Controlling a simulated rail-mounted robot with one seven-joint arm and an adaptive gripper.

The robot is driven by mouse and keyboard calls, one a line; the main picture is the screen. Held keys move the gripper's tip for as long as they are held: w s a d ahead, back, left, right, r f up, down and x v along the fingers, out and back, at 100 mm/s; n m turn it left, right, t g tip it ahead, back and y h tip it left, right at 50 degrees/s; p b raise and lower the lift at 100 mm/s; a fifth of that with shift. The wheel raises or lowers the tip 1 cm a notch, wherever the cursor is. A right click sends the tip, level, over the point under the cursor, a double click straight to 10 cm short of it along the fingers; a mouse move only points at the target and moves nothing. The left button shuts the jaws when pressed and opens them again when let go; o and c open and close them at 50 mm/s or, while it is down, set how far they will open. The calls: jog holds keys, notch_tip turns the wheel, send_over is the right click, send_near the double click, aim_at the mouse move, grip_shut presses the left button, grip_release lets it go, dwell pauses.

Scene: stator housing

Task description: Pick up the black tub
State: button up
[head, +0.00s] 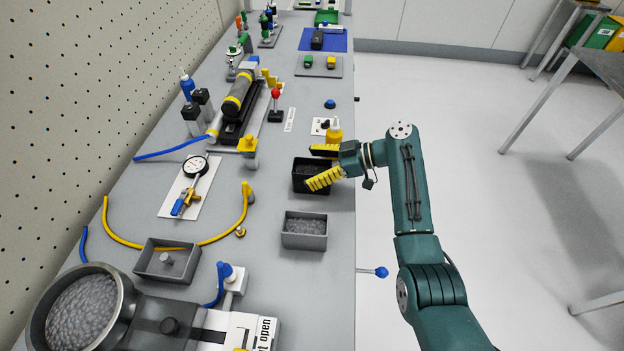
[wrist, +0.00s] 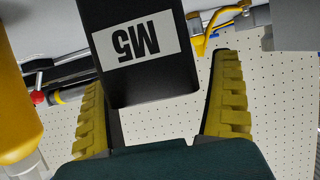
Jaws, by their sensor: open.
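The black tub (head: 299,178) stands on the grey bench near its right edge in the head view. In the wrist view the black tub (wrist: 150,85) shows a white label reading M5, upside down. My gripper (head: 311,168) has yellow pads and is open, with one finger on either side of the tub. In the wrist view my gripper (wrist: 160,72) also shows the tub between its spread fingers, with a visible gap to the right finger. Part of the tub is hidden by the near finger in the head view. I cannot tell whether either finger touches it.
A yellow bottle (head: 334,131) stands just behind my gripper; it also shows at the left of the wrist view (wrist: 18,95). A grey tub (head: 304,231) stands in front of the black one. A yellow hose (head: 150,246) curves to the left.

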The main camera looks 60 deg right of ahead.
jog(key=c, duration=1.3)
notch_tip(320, 180, up, 10)
jog(key=shift+r+p, duration=0.1)
jog(key=shift+p, duration=1.1)
jog(key=shift+c, duration=0.3)
